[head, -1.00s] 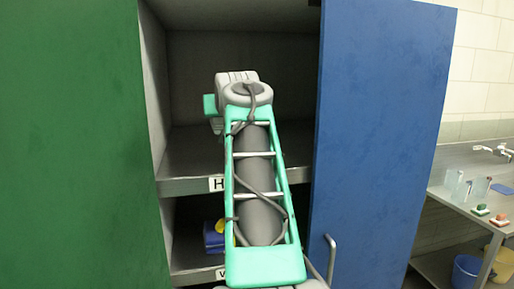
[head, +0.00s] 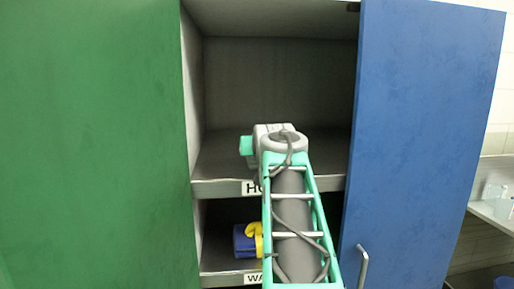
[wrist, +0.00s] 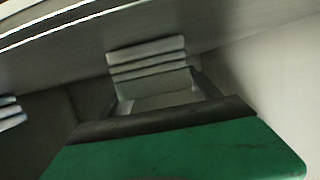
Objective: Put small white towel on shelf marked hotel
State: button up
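The bare part of this shelf (head: 222,165) looks empty to the left of my arm. My arm reaches in above its front edge, and my fingertips are hidden in the head view. In the wrist view my gripper (wrist: 155,78) shows a dark-edged green body with a pale ridged piece beyond it. I cannot tell whether that piece is a finger or folded towel. No towel is clearly seen in the head view.
A green door (head: 90,140) stands left of the opening and a blue door (head: 420,140) right of it. The lower shelf, with a partly hidden "WA" sign (head: 255,278), holds a blue and yellow item (head: 246,240). A metal counter (head: 497,214) is at far right.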

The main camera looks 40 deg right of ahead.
jog(key=shift+o, duration=0.8)
jog(key=shift+r, duration=0.25)
jog(key=b+v, duration=0.3)
jog(key=v, duration=0.8)
jog(key=shift+s+a+r, duration=0.1)
jog(key=shift+s+a, duration=0.2)
jog(key=shift+s, duration=0.05)
